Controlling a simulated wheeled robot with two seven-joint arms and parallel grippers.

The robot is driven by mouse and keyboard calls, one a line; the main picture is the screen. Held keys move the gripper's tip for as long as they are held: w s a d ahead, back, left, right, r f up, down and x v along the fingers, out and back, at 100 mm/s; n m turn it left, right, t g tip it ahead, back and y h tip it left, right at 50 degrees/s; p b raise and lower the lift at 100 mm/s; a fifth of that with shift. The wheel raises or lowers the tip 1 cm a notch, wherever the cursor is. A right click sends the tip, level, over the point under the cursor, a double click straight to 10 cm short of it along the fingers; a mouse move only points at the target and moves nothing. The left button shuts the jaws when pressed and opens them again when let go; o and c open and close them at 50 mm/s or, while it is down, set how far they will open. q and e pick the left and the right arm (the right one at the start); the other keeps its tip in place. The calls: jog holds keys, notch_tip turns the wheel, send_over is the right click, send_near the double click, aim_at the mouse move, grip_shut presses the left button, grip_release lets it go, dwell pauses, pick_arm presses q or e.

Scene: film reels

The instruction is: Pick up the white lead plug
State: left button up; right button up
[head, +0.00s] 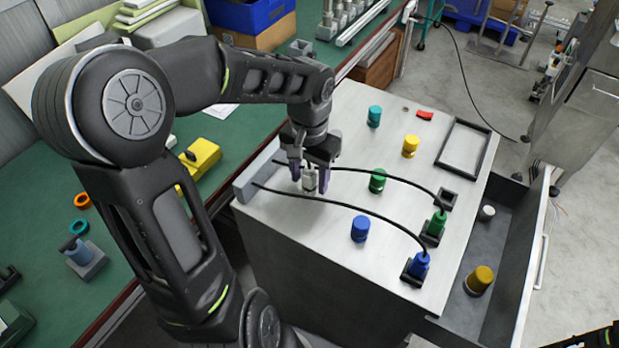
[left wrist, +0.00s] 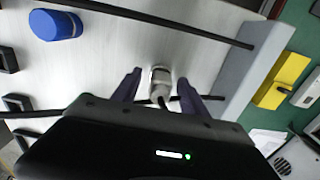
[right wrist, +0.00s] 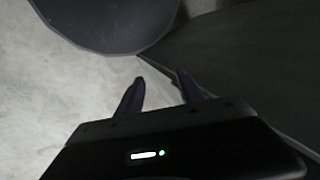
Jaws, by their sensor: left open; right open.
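The white lead plug (head: 309,179) is on the white worktop, near the grey block on the left. My left gripper (head: 310,186) is right over it, pointing down, with its purple fingers on either side of the plug. In the left wrist view the plug (left wrist: 160,82) shows between the two open fingertips (left wrist: 160,85), with a gap on both sides. A dark lead passes close to it. My right gripper (right wrist: 157,88) is open and empty, away from the worktop, over a pale floor.
Black cables run from the grey block (head: 243,187) to the green plug (head: 437,222) and the blue plug (head: 419,264). A blue cylinder (head: 360,229), green cylinder (head: 377,180), yellow cylinder (head: 410,146) and teal cylinder (head: 374,116) stand nearby. An empty black frame (head: 441,158) lies at the right.

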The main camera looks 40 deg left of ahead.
pick_arm(q)
grip_shut()
dwell(0.6)
